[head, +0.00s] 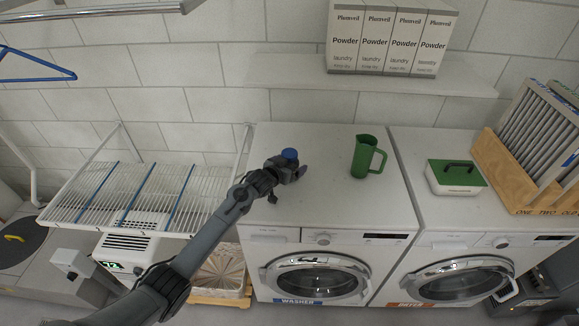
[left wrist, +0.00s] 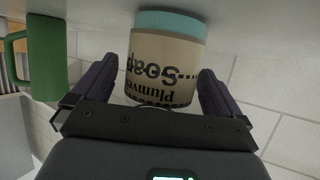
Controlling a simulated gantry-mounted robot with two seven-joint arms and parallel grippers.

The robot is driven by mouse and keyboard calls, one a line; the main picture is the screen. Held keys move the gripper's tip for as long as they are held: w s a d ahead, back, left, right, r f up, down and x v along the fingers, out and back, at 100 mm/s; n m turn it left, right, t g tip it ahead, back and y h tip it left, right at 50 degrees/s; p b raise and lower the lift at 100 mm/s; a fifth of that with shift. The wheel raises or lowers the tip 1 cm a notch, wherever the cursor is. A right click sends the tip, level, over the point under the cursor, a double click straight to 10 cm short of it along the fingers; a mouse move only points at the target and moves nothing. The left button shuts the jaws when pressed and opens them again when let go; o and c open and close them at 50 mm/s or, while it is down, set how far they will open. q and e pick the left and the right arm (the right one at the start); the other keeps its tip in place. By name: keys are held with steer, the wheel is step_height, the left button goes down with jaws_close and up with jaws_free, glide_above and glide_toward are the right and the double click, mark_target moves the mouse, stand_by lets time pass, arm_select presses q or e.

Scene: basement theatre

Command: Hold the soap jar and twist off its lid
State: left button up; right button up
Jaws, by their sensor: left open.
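The soap jar shows in the left wrist view (left wrist: 166,62), upside down in the picture, with a beige label reading "Soap" and a teal band at its base. In the head view only its round blue top (head: 290,154) shows above my left gripper (head: 299,172), which hides the rest. The jar stands on the left washing machine. My left gripper (left wrist: 158,72) is open, its two dark purple fingers on either side of the jar. A narrow gap shows at the left finger; contact at the right one is unclear. My right gripper is out of view.
A green mug (head: 364,158) stands on the same washer (head: 330,205), right of the jar. Farther right are a green-and-white box (head: 456,178) and a wooden rack (head: 500,170). A shelf with powder boxes (head: 390,40) hangs above. The washer top's front is clear.

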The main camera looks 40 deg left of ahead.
mark_target(290, 156)
arm_select(q)
steer(key=c, duration=1.1)
steer(key=shift+r, duration=0.15)
steer(key=shift+w+r, duration=0.1)
steer(key=shift+r, duration=0.45)
step_height(290, 156, up, 3)
steer(key=shift+f+b, duration=0.2)
steer(key=shift+b, duration=0.25)
steer(key=d+r, duration=0.2)
steer(key=d, duration=0.2)
steer(key=d+r+b, duration=0.1)
steer(key=d+r, duration=0.1)
steer(key=d, duration=0.1)
steer(key=d+r+b, duration=0.1)
steer(key=d+r, duration=0.2)
steer(key=d, duration=0.1)
steer(key=shift+s+d, duration=0.25)
steer(key=shift+d, duration=0.05)
